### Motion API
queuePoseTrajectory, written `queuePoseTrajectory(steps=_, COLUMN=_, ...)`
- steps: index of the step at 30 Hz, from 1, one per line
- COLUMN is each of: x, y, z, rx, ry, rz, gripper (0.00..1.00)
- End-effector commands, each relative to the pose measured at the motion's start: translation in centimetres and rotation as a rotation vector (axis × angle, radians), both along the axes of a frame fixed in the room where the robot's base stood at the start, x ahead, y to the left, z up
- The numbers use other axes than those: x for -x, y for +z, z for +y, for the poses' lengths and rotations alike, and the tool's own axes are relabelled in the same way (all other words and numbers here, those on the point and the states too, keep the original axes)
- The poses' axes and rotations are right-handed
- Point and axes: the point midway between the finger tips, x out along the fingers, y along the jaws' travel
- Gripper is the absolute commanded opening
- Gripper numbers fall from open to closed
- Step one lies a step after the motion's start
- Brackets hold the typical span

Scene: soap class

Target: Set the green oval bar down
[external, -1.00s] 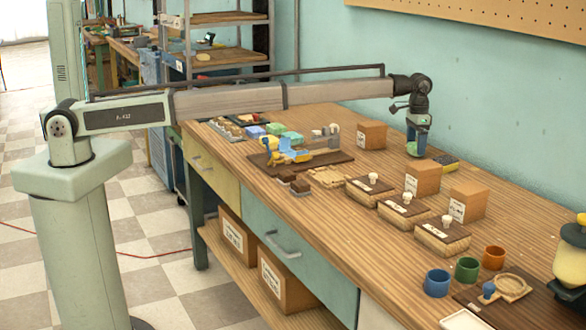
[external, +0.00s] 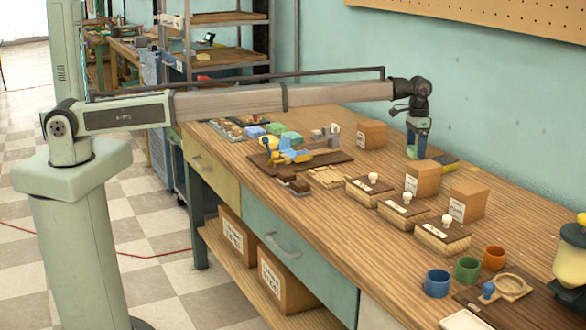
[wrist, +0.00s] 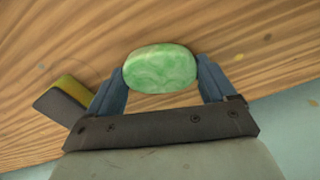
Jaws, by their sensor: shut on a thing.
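The green oval bar (wrist: 160,68), marbled in lighter green, sits between the two blue fingers of my gripper (wrist: 161,82) in the wrist view. My gripper is shut on it, a finger at each end. In the external view my gripper (external: 412,152) points down over the far side of the wooden table (external: 330,240), near the wall.
A dark block with a yellow-green layer (wrist: 64,98) lies left of the gripper in the wrist view. Cardboard boxes stand nearby, one behind left (external: 371,135) and one in front (external: 422,179). Several labelled boxes with white cups (external: 406,205) lie nearer. Table right of the gripper is partly free.

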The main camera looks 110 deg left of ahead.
Motion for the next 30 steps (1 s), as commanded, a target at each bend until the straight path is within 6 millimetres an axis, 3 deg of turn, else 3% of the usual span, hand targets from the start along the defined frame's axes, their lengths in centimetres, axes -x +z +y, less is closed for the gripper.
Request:
queuePoseTrajectory(steps=3, x=0.0, y=-0.2, z=0.0, rx=0.000, ry=0.000, rz=0.000, gripper=0.52)
queuePoseTrajectory(steps=4, x=0.0, y=-0.2, z=0.0, rx=0.000, ry=0.000, rz=0.000, gripper=0.87)
queuePoseTrajectory(steps=8, x=0.0, y=-0.1, z=0.0, rx=0.000, ry=0.000, rz=0.000, gripper=0.99)
queuePoseTrajectory(steps=20, x=0.0, y=0.9, z=0.0, rx=0.000, ry=0.000, rz=-0.001, gripper=1.00)
queuePoseTrajectory(steps=30, x=-0.1, y=6.9, z=0.0, rx=-0.001, ry=0.000, rz=-0.002, gripper=1.00)
